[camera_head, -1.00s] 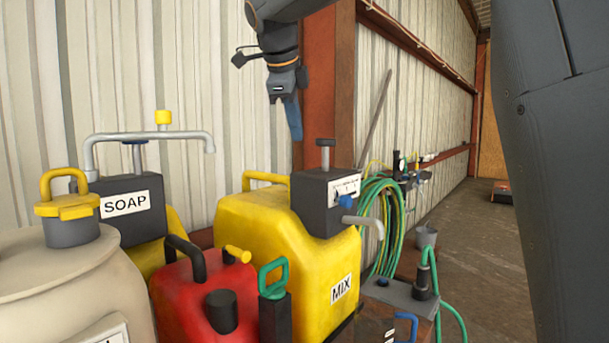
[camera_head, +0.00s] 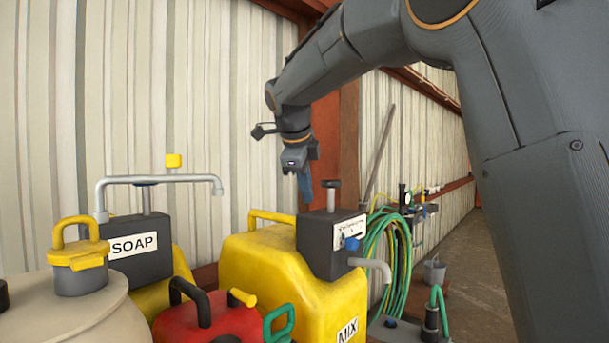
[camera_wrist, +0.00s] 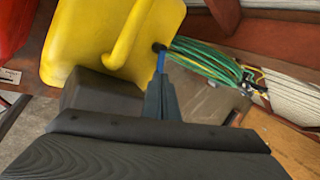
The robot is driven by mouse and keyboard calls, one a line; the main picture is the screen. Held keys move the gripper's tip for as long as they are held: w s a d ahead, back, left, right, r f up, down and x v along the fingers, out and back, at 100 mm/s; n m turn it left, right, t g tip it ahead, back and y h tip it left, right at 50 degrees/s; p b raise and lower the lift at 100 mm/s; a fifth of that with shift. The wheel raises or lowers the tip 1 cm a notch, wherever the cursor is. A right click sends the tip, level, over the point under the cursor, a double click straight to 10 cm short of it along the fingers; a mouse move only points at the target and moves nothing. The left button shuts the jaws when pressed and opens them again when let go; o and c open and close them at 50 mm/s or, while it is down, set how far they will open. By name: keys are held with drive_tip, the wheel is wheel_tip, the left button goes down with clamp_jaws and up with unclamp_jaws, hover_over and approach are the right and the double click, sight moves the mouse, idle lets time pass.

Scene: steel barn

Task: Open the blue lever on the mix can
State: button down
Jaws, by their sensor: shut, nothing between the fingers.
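My gripper (camera_head: 305,190) hangs just above and behind the box, fingers pointing down, shut and empty. It is apart from the blue lever.
A SOAP container (camera_head: 135,245) with a grey pipe, a red can (camera_head: 215,325) and a cream drum (camera_head: 60,310) crowd the left. Green hoses (camera_head: 388,260) hang right of the mix can. The metal wall stands close behind.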

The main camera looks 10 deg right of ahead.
drive_tip(key=p+x, duration=0.2)
drive_tip(key=x, duration=0.4)
drive_tip(key=shift+w+f, duration=0.15)
drive_tip(key=shift+f, duration=0.25)
drive_tip(key=shift+w+d+f+b, duration=0.1)
drive_tip(key=shift+w+d+b, duration=0.3)
drive_tip(key=shift+b, duration=0.75)
drive_tip(key=shift+d+b, duration=0.25)
drive_tip(key=shift+b, duration=0.3)
drive_tip(key=shift+w+d+b, duration=0.25)
drive_tip(key=shift+w+b, duration=0.3)
drive_tip(key=shift+b, duration=0.1)
drive_tip(key=shift+w+d+b, duration=0.25)
drive_tip(key=shift+w+b, duration=0.3)
drive_tip(key=shift+b, duration=0.05)
drive_tip(key=shift+s+a, duration=0.1)
drive_tip(key=shift+a, duration=0.05)
drive_tip(key=shift+s+a, duration=0.3)
drive_tip(key=shift+a, duration=0.3)
